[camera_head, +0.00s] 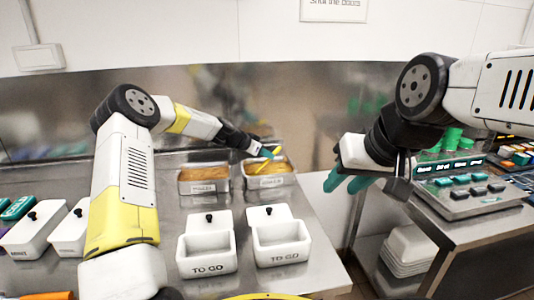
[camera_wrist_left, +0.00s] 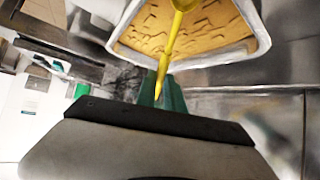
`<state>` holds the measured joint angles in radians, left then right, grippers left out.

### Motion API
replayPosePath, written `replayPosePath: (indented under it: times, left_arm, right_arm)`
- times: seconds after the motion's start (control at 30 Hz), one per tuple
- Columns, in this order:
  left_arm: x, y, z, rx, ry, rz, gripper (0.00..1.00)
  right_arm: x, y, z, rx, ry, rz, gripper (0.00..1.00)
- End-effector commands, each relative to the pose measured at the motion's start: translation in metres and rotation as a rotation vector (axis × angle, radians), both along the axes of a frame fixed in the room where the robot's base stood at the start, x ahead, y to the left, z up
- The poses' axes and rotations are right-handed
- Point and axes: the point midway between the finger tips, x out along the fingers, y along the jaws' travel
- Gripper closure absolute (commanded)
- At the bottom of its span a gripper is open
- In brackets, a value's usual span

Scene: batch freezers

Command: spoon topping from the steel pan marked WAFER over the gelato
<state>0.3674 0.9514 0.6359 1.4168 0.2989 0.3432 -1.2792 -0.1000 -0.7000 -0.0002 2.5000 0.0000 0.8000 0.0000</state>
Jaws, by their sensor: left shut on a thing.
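Two steel pans with tan contents stand side by side at the back of the counter, a left pan (camera_head: 203,187) and a right pan (camera_head: 270,182). Their front labels are too small to read surely. My left gripper (camera_head: 268,152) is over the right pan, shut on a yellow spoon (camera_head: 264,166). In the left wrist view the spoon (camera_wrist_left: 172,45) runs from the green fingers (camera_wrist_left: 163,95) to the tan flakes in the pan (camera_wrist_left: 262,45); its bowl is at the top edge. My right gripper (camera_head: 348,183) hangs empty, its teal fingers apart. I cannot make out gelato.
Two white tubs marked TO GO, left (camera_head: 207,262) and right (camera_head: 282,255), stand in front of the pans. White lidded boxes (camera_head: 32,230) are at left. A control panel (camera_head: 465,190) is on the right counter. A gap separates the counters.

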Motion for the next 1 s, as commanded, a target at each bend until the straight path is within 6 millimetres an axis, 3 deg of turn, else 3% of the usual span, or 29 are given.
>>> replayPosePath:
  times: [0.8,1.0]
  left_arm:
    - [0.013,-0.013,0.05,0.02,0.012,0.002,1.0]
    - [0.023,-0.027,0.054,0.122,0.093,-0.001,1.0]
  right_arm:
    - [0.0,0.0,0.0,0.0,0.0,0.0,0.64]
    - [0.0,0.0,0.0,0.0,0.0,0.0,0.64]
